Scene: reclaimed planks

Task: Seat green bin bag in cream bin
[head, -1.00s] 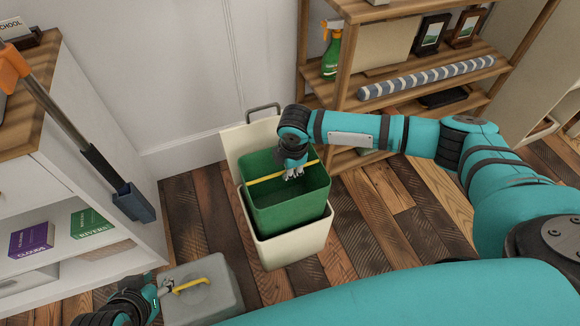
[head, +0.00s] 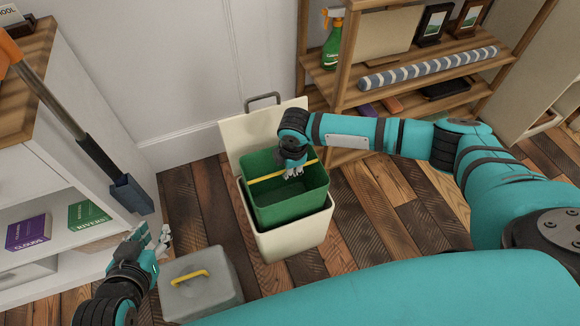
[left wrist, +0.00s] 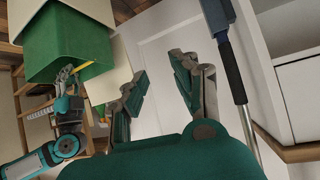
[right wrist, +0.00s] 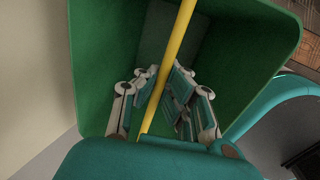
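The green bin bag (head: 287,208) is a box-shaped liner with a yellow bar across its mouth. It is partly inside the cream bin (head: 292,243), with its rim standing above the bin's rim. My right gripper (head: 294,172) reaches into the bag's mouth. In the right wrist view the right gripper's fingers (right wrist: 163,75) close around the yellow bar of the bag (right wrist: 100,60). My left gripper (head: 165,238) is open and empty, left of the bin; its spread fingers (left wrist: 160,68) show in the left wrist view. The bag's bottom is hidden inside the bin.
The bin's cream lid (head: 240,135) stands open behind it. A grey box with a yellow handle (head: 208,295) sits on the floor, front left. A white bookcase (head: 60,190) is at left, a wooden shelf (head: 400,85) behind right. Plank floor is clear right of the bin.

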